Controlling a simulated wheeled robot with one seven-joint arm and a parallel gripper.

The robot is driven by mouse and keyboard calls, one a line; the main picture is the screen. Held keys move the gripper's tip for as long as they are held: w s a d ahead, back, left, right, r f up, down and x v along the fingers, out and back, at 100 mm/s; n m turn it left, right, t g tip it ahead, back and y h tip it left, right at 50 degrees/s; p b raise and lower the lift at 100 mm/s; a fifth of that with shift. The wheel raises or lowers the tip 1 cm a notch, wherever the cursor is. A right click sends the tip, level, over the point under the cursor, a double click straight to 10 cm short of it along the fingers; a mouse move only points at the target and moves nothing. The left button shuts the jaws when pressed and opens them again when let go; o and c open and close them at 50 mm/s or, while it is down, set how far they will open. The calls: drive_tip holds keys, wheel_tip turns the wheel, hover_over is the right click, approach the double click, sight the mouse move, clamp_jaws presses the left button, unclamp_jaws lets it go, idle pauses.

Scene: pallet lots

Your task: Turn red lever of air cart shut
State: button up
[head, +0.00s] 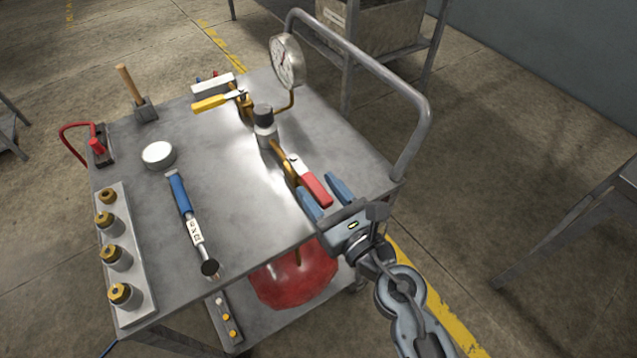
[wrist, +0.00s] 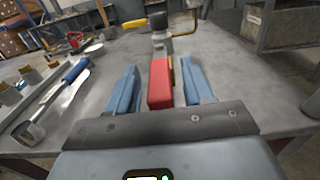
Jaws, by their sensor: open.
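The air cart (head: 228,228) is a grey metal-topped cart with a push handle. Its red lever (head: 316,190) sits on a brass valve (head: 284,160) near the right side of the top and points toward my gripper. My gripper (head: 326,194) is open, with one blue finger on each side of the red lever's end. In the wrist view the red lever (wrist: 160,84) lies between the two blue fingers (wrist: 160,88), with a gap visible on both sides. A yellow lever (head: 210,102) is on another valve farther back.
A pressure gauge (head: 286,61) and a black-capped fitting (head: 264,120) stand near the valves. A blue-handled tool (head: 184,205), a white round container (head: 158,154) and a rack of brass fittings (head: 122,245) are on the left. The push handle (head: 415,110) rises at the right edge.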

drive_tip(key=shift+w+a, duration=0.4)
drive_tip(key=shift+w, duration=0.1)
clamp_jaws()
idle(0.3)
